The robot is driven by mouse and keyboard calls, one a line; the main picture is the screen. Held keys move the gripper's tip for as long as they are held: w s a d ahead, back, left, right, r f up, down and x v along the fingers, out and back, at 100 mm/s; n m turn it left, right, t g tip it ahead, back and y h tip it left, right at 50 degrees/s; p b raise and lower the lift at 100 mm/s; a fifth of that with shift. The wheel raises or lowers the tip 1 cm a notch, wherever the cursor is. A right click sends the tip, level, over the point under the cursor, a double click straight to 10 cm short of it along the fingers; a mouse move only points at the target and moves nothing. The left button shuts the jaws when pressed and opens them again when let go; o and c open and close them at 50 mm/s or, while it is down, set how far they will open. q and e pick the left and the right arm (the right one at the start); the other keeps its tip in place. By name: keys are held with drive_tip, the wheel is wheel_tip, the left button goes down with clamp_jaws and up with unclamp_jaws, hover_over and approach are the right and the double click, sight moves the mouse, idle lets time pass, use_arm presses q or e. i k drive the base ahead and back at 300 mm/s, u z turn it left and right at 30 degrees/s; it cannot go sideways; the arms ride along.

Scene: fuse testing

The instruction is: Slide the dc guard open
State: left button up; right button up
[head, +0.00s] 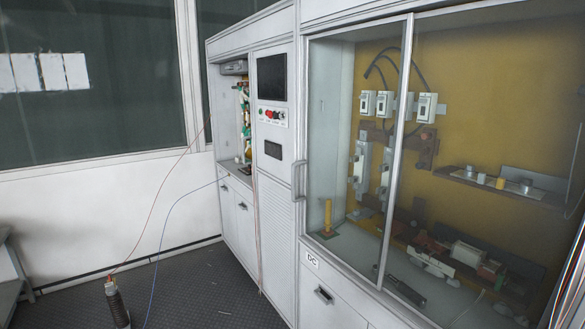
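The DC guard (336,140) is a clear sliding panel in a light frame on the front of the test cabinet at the right. An upright handle (298,180) sits on its left edge, against the cabinet post. A "DC" label (312,260) is on the sill below it. The guard appears shut: it covers the left part of the opening, and its right edge meets a second clear pane (480,150). Neither of my grippers is in view.
Behind the glass are switches (427,107), fuse holders and a shelf (500,184). A narrower cabinet (270,140) with a dark screen stands to the left. A dark cylindrical object (116,303) with wires stands at the lower left. The dark floor between is mostly clear.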

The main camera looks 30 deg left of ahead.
sight(408, 16)
drive_tip(key=u, duration=1.15)
drive_tip(key=k, duration=0.55)
drive_tip(key=u, duration=0.4)
drive_tip(key=i, duration=0.9)
drive_tip(key=z, duration=1.15)
drive_tip(key=i, duration=0.55)
drive_tip(key=z, duration=0.65)
